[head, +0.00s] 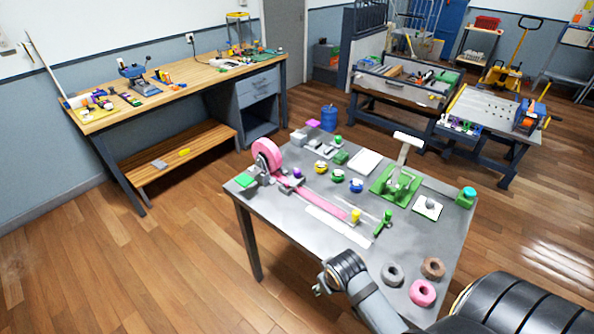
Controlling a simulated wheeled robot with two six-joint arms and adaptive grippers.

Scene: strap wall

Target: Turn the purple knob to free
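A small purple knob (297,172) sits at the right side of the pink strap reel (267,157), near the left end of the grey table. A pink strap (325,200) runs from the reel across the tabletop to a yellow piece (355,216). The knob is too small to read its setting. An arm of mine comes in from the lower right, and its end, which looks like my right gripper (321,284), is at the table's front edge. It is well away from the knob, and its fingers are not clear. My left gripper is not in view.
Several small knobbed parts (337,176) and a green clamp fixture (396,184) stand behind the strap. Grey, brown and pink rings (422,292) lie at the table's front right. A wooden workbench (190,76) stands along the wall. The floor left of the table is clear.

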